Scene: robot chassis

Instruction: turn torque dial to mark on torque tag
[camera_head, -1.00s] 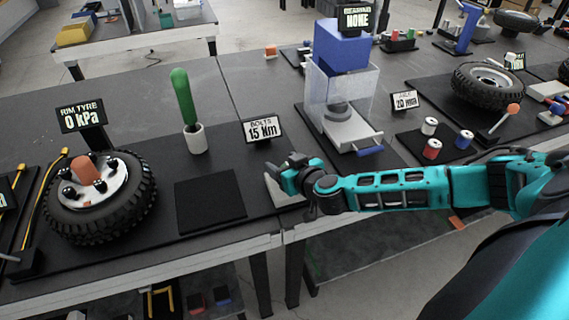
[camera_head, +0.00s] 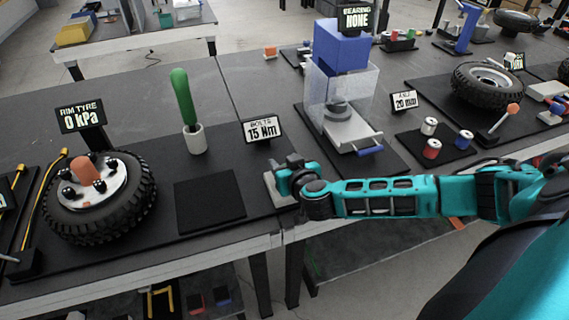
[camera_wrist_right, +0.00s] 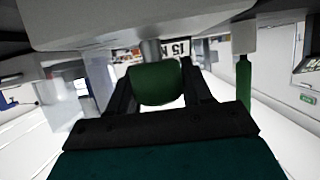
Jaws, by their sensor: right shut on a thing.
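The torque tag (camera_head: 262,130) stands on the bench and reads "BOLTS 15 Nm"; part of it shows upside down in the right wrist view (camera_wrist_right: 178,47). My right gripper (camera_head: 288,172) is at a pale grey block (camera_head: 272,190) near the bench's front edge. In the right wrist view, its two dark fingers are shut on a green dial (camera_wrist_right: 155,82) with a grey shaft (camera_wrist_right: 151,49) behind it. In the head view the gripper and wrist hide the dial. Any mark or pointer on the dial cannot be seen. My left gripper is not in view.
A green-handled tool (camera_head: 183,97) stands in a white holder left of the tag. A tyre with a bolted rim (camera_head: 140,205) lies farther left. A clear-walled press (camera_head: 318,95) stands behind my right gripper. A bare black mat (camera_head: 210,198) lies left of the block.

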